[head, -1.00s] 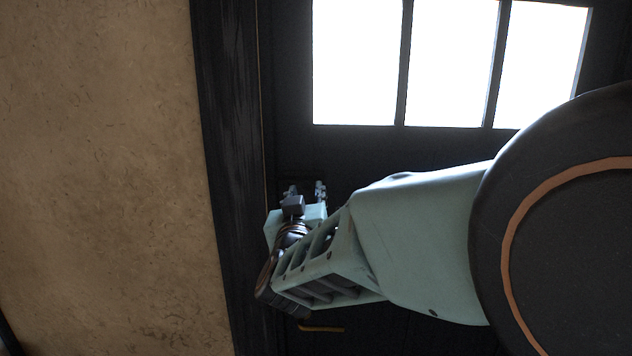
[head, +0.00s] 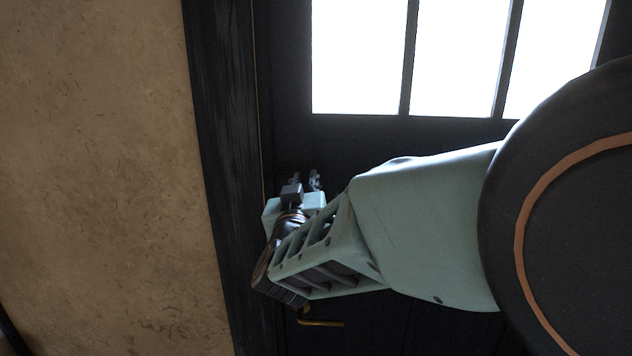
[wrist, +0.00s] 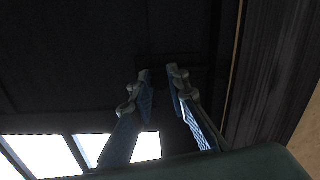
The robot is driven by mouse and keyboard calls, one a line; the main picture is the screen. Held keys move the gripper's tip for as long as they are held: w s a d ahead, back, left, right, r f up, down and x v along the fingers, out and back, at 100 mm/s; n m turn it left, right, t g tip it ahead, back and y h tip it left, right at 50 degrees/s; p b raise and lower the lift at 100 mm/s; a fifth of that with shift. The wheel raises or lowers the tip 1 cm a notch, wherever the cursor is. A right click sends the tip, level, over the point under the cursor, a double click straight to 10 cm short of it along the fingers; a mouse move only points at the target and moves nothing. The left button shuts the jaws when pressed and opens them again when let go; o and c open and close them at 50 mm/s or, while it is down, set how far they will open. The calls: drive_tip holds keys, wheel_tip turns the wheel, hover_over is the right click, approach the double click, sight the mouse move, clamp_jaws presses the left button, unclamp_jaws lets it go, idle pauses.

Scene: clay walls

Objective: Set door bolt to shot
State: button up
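The dark door (head: 420,140) stands in front of me, closed against its frame as far as I can see. My gripper (head: 305,178) is at the door's left edge, below the window. In the wrist view its two blue-grey fingers (wrist: 161,74) are apart, with nothing clearly held between them. A faint dark bar-like shape (wrist: 168,58) lies just beyond the fingertips on the door face; it may be the bolt, but it is too dark to tell its position. In the head view no bolt can be made out near my gripper.
A brass lever handle (head: 322,323) is on the door below my wrist. The dark wooden frame (head: 228,150) and clay wall (head: 95,180) are at the left. Bright window panes (head: 355,60) fill the door's upper part. My arm covers much of the door at the right.

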clamp_jaws()
drive_tip(key=shift+a, duration=1.35)
drive_tip(key=o, duration=0.8)
unclamp_jaws()
drive_tip(key=shift+a, duration=0.1)
drive_tip(key=shift+d, duration=0.25)
